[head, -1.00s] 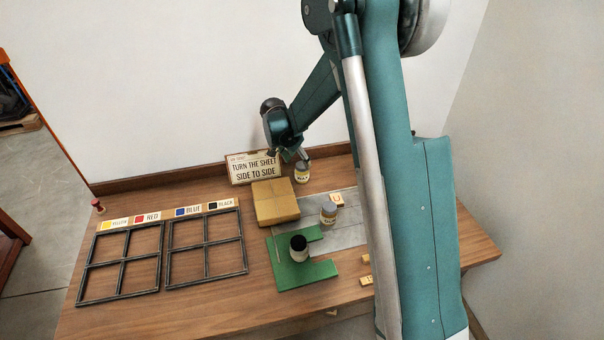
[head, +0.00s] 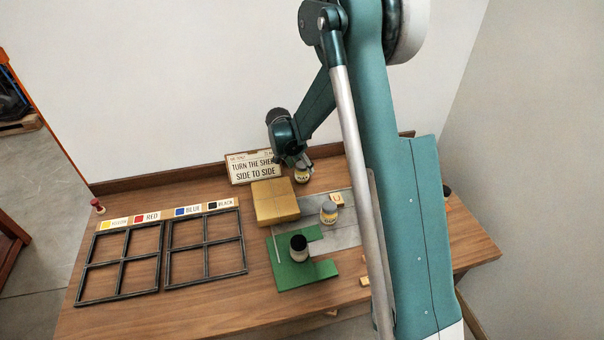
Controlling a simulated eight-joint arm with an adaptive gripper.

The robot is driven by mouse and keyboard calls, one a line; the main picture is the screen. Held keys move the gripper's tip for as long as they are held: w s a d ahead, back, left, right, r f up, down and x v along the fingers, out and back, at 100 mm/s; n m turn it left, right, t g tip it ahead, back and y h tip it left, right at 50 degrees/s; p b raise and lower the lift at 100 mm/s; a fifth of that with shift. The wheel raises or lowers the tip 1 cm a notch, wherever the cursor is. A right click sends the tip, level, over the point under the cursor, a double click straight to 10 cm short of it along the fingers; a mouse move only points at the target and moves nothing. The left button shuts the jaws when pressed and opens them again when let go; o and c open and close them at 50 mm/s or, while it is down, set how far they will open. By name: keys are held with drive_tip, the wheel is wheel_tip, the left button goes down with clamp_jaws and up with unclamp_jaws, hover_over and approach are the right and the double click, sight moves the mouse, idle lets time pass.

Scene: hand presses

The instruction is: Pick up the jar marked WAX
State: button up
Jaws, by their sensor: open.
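A small jar with a cream and yellow label (head: 302,175) stands at the back of the table, right of the sign. Its label looks like WAX, but it is tiny and hard to read. My gripper (head: 303,167) is open at the jar's top and covers part of it. I cannot tell whether the fingers touch it or are around it. A second labelled jar with a grey lid (head: 328,213) stands on the grey plate; its word is not legible. A dark-topped jar (head: 299,250) stands on the green board.
A tan block (head: 275,203) lies just in front of the sign (head: 250,168), close to the labelled jar. The grey plate (head: 345,237) and green board (head: 322,270) lie nearer. Dark divided frames (head: 165,256) fill the left. Small wooden pieces (head: 337,199) lie about. My arm hides the table's right part.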

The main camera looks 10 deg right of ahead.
drive_tip(key=shift+w+d+f, duration=0.15)
drive_tip(key=shift+d+f, duration=0.05)
drive_tip(key=shift+f, duration=0.4)
drive_tip(key=c, duration=1)
